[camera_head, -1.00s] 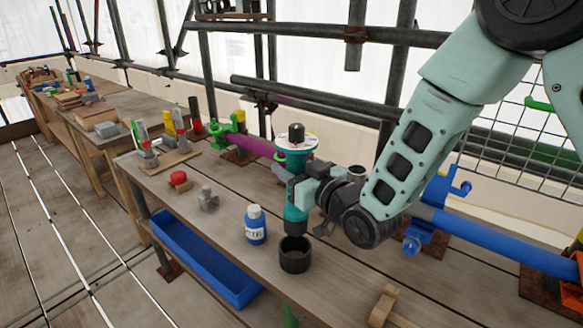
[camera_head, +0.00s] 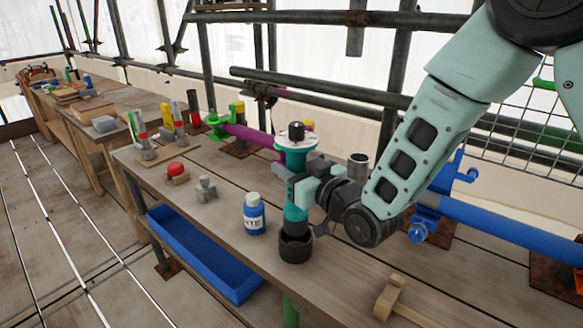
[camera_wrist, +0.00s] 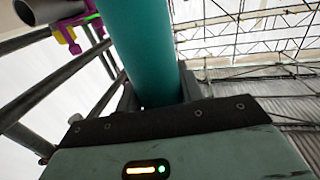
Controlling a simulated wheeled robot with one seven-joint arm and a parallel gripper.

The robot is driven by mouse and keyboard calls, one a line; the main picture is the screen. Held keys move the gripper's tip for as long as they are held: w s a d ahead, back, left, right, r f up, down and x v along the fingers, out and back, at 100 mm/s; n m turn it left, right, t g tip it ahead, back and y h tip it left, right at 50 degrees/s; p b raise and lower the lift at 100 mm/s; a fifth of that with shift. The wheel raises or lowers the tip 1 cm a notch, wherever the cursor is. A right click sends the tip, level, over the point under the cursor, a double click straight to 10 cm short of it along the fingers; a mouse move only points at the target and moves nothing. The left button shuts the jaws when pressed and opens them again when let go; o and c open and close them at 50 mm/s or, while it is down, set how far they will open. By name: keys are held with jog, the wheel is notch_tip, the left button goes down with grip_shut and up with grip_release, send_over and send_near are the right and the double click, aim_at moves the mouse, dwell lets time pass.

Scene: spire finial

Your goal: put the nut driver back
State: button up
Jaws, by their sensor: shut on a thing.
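A blue-and-white bottle (camera_head: 254,215) stands close left of the cup. A grey fitting (camera_head: 206,190) and a red-topped piece (camera_head: 177,173) lie farther left. A wooden mallet (camera_head: 390,298) lies at front right.

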jog(key=shift+f+b, duration=3.65)
jog(key=shift+f, duration=0.1)
jog(key=o, duration=1.8)
jog(key=shift+f, duration=0.1)
jog(key=shift+f+b, duration=0.6)
jog(key=shift+b, duration=0.15)
jog(key=b+v, duration=0.2)
jog(key=v, duration=0.7)
jog(key=shift+b, duration=0.4)
